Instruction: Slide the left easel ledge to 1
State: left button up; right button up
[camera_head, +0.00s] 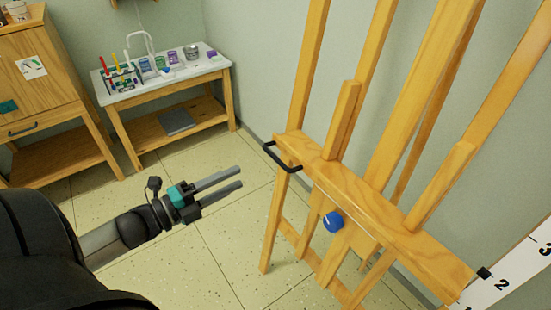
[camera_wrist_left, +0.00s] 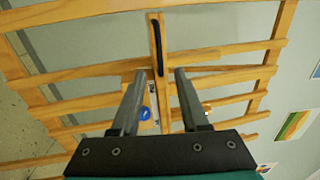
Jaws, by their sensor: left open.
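The wooden easel ledge (camera_head: 352,200) runs from the centre down to the lower right in the head view. A black bar handle (camera_head: 282,158) is at its left end, and a blue knob (camera_head: 333,221) is below it. In the left wrist view, the handle (camera_wrist_left: 157,45) lies beyond the gap between the fingertips (camera_wrist_left: 160,73). My right gripper is not in view.
A white-topped table (camera_head: 165,75) with art supplies stands at the back left, beside a wooden cabinet (camera_head: 38,80). Tall easel posts (camera_head: 420,85) rise behind the ledge. The tiled floor (camera_head: 190,255) around my left gripper is clear.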

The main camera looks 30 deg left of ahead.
aim_at(275, 157)
pick_arm(q)
jog(key=b+x, duration=0.3)
jog(key=x, duration=0.7)
jog(key=shift+w+f, duration=0.1)
jog(key=shift+w, duration=0.15)
jog(key=shift+x, duration=0.85)
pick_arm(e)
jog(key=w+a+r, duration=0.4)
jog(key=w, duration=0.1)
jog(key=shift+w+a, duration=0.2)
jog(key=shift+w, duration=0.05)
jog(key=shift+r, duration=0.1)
pick_arm(q)
grip_shut()
